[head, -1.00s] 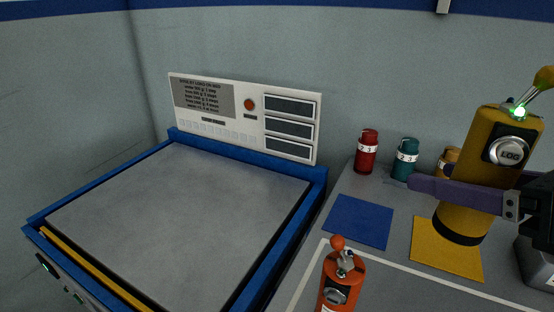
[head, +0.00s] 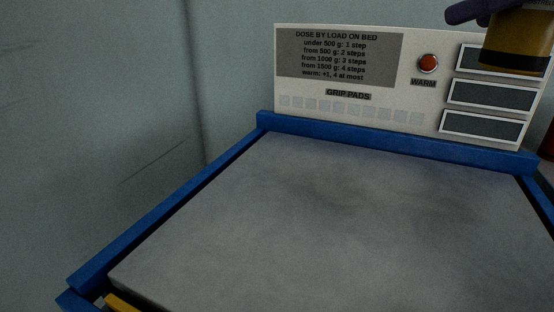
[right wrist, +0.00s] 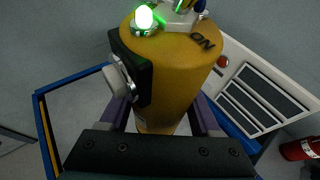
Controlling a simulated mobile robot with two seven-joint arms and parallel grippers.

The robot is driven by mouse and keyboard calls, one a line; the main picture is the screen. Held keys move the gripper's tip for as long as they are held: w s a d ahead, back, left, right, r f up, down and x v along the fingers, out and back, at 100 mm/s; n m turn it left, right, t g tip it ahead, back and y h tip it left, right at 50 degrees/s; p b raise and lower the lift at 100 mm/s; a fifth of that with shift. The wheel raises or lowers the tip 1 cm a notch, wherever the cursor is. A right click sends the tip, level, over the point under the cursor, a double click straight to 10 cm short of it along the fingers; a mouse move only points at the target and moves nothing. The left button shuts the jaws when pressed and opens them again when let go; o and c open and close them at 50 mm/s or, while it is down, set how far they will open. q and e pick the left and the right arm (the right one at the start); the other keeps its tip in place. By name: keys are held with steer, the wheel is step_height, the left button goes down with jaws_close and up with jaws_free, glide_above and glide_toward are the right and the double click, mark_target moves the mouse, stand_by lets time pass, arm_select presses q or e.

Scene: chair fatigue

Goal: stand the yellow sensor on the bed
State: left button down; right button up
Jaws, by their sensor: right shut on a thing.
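The yellow sensor (head: 517,42) is at the upper right of the head view, cut off by the top edge; only its lower body with a dark base band shows. It appears upright and raised in front of the panel. In the right wrist view the sensor (right wrist: 172,80) shows its top with a lit green lamp and the word ON. My right gripper (head: 472,12) has its purple fingers on either side of it, shut on it. The bed (head: 320,210) is a bare grey pad in a blue frame, below and left of the sensor. My left gripper is not in view.
A white panel (head: 435,100) with a dose table, a red WARM button (head: 428,63) and three dark windows stands behind the bed. A red canister (right wrist: 300,149) is at the right in the right wrist view. The whole visible pad is clear.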

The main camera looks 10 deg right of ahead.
step_height(320, 180, down, 15)
steer(key=b, duration=0.5)
steer(key=shift+f, duration=0.15)
steer(key=shift+f+b, duration=0.85)
steer(key=shift+f, duration=1.5)
steer(key=shift+f, duration=0.1)
steer(key=o, duration=1.5)
steer(key=shift+r, duration=0.25)
steer(key=p+v, duration=0.1)
steer(key=v, duration=1.1)
steer(key=shift+f, duration=0.1)
